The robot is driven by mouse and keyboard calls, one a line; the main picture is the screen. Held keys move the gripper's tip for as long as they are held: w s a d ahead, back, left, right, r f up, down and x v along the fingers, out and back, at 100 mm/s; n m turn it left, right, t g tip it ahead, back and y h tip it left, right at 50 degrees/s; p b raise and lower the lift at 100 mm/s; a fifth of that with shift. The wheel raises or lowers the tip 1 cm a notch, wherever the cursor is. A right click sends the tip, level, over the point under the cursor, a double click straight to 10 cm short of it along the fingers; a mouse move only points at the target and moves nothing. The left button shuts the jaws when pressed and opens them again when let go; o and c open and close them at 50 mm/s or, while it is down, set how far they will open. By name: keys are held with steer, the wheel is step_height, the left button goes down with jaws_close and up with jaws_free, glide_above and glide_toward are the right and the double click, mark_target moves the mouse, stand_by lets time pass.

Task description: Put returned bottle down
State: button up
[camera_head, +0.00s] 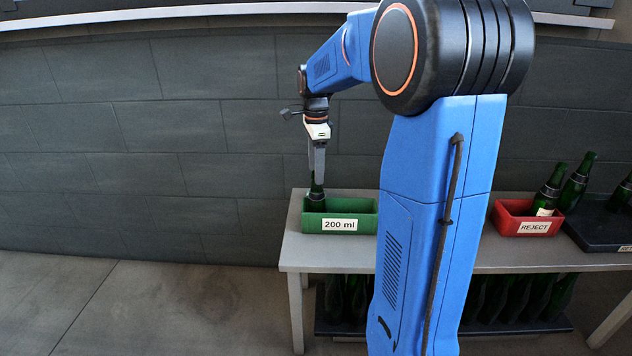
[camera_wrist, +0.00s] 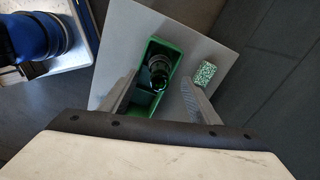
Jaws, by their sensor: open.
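A green bottle (camera_head: 316,196) stands upright in the left part of the green bin (camera_head: 366,222) labelled "200 ml", on the left end of the table. In the wrist view the bottle (camera_wrist: 158,70) shows from above inside the green bin (camera_wrist: 141,107), with an empty compartment nearer to me. My gripper (camera_head: 317,176) is just above the bottle's neck in the head view. In the wrist view my gripper (camera_wrist: 158,96) has its two fingers spread wide apart, with the bottle between and beyond them. The fingers do not appear to touch the bottle.
A green-and-white speckled block (camera_wrist: 204,73) lies near the green bin. More bottles stand on the lower shelf. A wall is behind.

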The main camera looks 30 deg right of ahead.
step_height(320, 180, up, 5)
steer(key=s+a+n+t, duration=0.2)
steer(key=s+a+n, duration=0.85)
steer(key=s, duration=0.55)
steer(key=s+a+f+n+t, duration=0.1)
steer(key=s+a+f+n, duration=0.1)
steer(key=s+n, duration=0.3)
steer(key=s+a+f+n+t, duration=0.1)
steer(key=s+a+f+n, duration=0.2)
steer(key=s, duration=0.6)
step_height(320, 180, down, 2)
steer(key=n, duration=0.3)
steer(key=shift+s+f+t, duration=0.15)
steer(key=shift+f+t, duration=0.1)
steer(key=shift+t, duration=0.15)
